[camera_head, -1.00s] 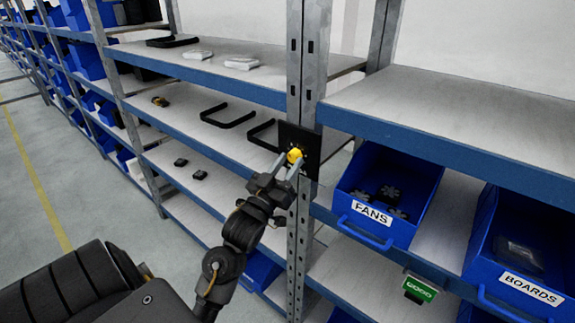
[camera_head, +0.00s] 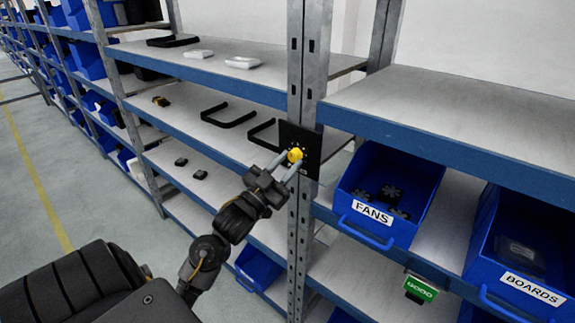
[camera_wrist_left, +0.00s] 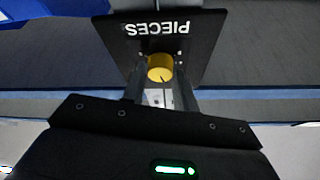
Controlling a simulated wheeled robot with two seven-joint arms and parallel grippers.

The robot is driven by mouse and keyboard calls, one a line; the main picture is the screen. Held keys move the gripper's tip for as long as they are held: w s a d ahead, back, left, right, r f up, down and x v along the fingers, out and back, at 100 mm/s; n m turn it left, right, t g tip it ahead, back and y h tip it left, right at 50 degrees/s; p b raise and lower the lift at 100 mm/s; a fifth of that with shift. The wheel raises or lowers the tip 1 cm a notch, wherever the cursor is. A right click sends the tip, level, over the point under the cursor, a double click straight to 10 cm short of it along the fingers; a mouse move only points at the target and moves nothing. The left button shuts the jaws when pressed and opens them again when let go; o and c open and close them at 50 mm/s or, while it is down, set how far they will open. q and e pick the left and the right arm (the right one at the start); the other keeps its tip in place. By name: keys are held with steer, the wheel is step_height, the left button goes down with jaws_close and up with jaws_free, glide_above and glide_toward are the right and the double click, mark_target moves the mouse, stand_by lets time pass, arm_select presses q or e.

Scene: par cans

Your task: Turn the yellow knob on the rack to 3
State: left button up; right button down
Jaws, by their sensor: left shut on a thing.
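The yellow knob (camera_head: 294,155) sits on a black plate (camera_head: 312,160) fixed to the grey rack upright. In the left wrist view the knob (camera_wrist_left: 160,68) is a short yellow cylinder with a dark pointer line, below the word PIECES, which appears upside down. My left gripper (camera_head: 288,164) is shut on the knob, one finger on each side. In the left wrist view its fingers (camera_wrist_left: 160,78) flank the knob. The marks around the knob are too small to read, so I cannot tell its setting. My right gripper is not in view.
Right of the upright, a blue FANS bin (camera_head: 385,195) and a blue BOARDS bin (camera_head: 520,260) stand on the shelf, with a green label (camera_head: 420,288) below. Black handles (camera_head: 228,115) lie on the shelf to the left. Free floor (camera_head: 45,180) lies at left.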

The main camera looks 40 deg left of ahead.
arm_select(q)
steer(key=shift+a+m+g+h, duration=0.15)
steer(key=shift+m+h, duration=0.5)
steer(key=shift+m, duration=0.5)
steer(key=shift+m+g+h, duration=0.15)
steer(key=shift+m+h, duration=0.5)
steer(key=shift+m, duration=0.8)
steer(key=o, duration=1)
steer(key=b+v, duration=0.3)
steer(key=v, duration=0.7)
steer(key=shift+s+a+b, duration=0.15)
steer(key=shift+s+b, duration=0.25)
